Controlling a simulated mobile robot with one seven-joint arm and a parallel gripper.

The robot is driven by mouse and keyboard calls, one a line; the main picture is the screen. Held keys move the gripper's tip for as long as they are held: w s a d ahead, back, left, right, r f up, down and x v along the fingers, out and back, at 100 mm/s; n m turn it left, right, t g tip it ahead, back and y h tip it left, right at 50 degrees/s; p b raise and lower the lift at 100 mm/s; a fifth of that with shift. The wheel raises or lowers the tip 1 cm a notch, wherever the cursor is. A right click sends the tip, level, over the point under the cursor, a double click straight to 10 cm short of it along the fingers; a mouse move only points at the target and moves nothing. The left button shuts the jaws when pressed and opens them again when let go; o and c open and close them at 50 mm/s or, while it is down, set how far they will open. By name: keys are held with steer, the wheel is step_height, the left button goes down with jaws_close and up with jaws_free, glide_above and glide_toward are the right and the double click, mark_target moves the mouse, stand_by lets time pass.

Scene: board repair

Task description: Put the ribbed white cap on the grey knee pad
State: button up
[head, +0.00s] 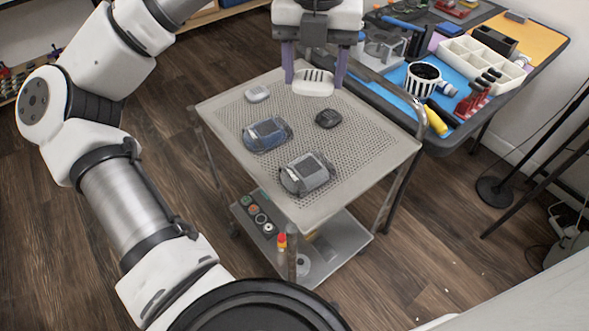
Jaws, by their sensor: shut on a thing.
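My gripper (314,76) is at the top centre, pointing down over the far part of a cart. Its two purple fingers are shut on the ribbed white cap (314,84), which has dark slots across its face. The cap appears to be held above the cart top. The grey knee pad (306,175) lies on the near part of the cart top, below the gripper in the picture and apart from the cap. A similar bluish knee pad (266,134) lies behind it to the left.
The perforated cart top (365,150) also holds a small pale object (257,93) and a small dark one (328,118). A cluttered workbench (440,150) stands behind right. The cart's right part is clear.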

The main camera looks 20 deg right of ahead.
mark_target(307, 167)
steer(key=shift+a+f, duration=0.1)
steer(key=shift+f, duration=0.1)
step_height(307, 167, down, 20)
steer(key=shift+r+b, duration=0.25)
steer(key=shift+b, duration=0.95)
steer(key=shift+f, duration=0.1)
steer(key=shift+s+f, duration=0.1)
steer(key=o, duration=0.9)
steer(key=shift+o, duration=0.3)
step_height(307, 167, up, 12)
steer(key=p, duration=0.1)
steer(key=shift+r, duration=0.2)
